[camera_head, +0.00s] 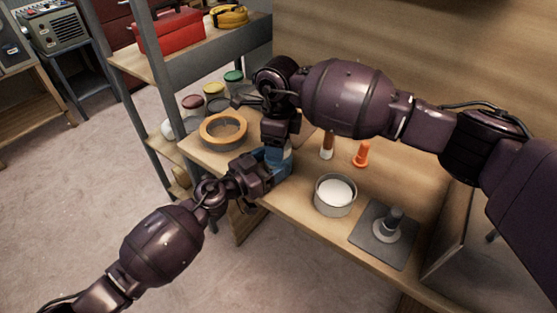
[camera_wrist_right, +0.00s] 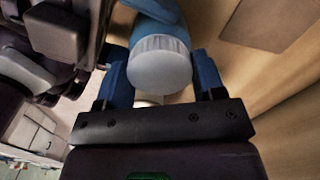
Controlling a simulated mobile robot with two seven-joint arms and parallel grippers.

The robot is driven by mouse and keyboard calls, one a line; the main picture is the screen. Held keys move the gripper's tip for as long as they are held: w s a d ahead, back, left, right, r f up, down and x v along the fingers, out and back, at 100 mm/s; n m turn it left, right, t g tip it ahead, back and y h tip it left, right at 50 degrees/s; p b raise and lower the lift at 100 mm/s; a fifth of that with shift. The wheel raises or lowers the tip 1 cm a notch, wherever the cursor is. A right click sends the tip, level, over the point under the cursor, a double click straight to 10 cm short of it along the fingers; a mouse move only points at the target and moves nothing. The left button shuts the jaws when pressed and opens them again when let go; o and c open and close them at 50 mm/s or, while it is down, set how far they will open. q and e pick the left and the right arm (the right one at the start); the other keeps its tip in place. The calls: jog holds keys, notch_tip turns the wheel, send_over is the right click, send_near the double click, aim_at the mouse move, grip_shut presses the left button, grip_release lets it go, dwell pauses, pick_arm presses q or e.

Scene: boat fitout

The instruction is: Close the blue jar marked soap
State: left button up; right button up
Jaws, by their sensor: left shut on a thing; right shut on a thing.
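The blue jar (camera_head: 284,167) is at the shelf's front edge, largely hidden by my grippers; no soap marking is readable. My left gripper (camera_head: 268,164) is shut on the jar from the left. My right gripper (camera_head: 279,147) comes down from above and is shut on the pale ribbed lid at the jar's top. In the right wrist view the pale round lid (camera_wrist_right: 160,64) sits between the blue fingers of my right gripper (camera_wrist_right: 163,78), with the blue jar (camera_wrist_right: 158,18) directly behind it. I cannot tell whether the lid is fully seated.
An orange-rimmed round container (camera_head: 222,130) stands left of the jar. Several small jars with coloured lids (camera_head: 213,89) are behind it. A metal tin with white contents (camera_head: 335,195), an orange object (camera_head: 361,155) and a grey plate with a post (camera_head: 384,236) stand to the right.

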jog(key=o, duration=1.1)
notch_tip(320, 180, up, 12)
jog(key=shift+r, duration=0.1)
pick_arm(q)
jog(key=o, duration=1.8)
jog(key=p+v, duration=0.2)
jog(key=v, duration=0.9)
pick_arm(e)
jog(key=shift+t, duration=0.4)
jog(key=shift+s+r, duration=0.15)
jog(key=shift+r, duration=1.35)
jog(key=shift+s+r, duration=0.1)
jog(key=shift+r, duration=1.4)
